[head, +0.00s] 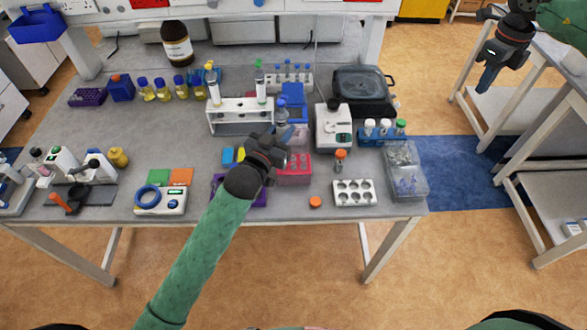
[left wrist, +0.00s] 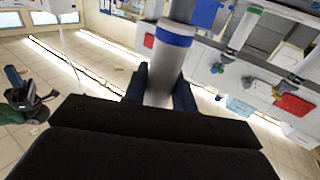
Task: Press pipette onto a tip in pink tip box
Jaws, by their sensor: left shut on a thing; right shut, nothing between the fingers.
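The pink tip box (head: 293,172) stands near the front middle of the bench, just below and right of my left gripper in the head view. My left gripper (head: 287,134) is shut on the pipette (head: 281,106). In the left wrist view the pipette (left wrist: 165,62) is a pale grey-white cylinder with a blue band, between the dark fingers. I cannot see its lower end or whether it touches a tip; my gripper hides part of the box area. My right gripper (head: 488,78) is shut and empty, off to the right, away from the bench.
A white rack (head: 240,118) with upright pipettes stands behind left. A white device (head: 333,128) and an orange-capped tube (head: 340,160) are to the right. A purple box (head: 258,200) lies under my left forearm. A white well plate (head: 354,193) is at the front edge.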

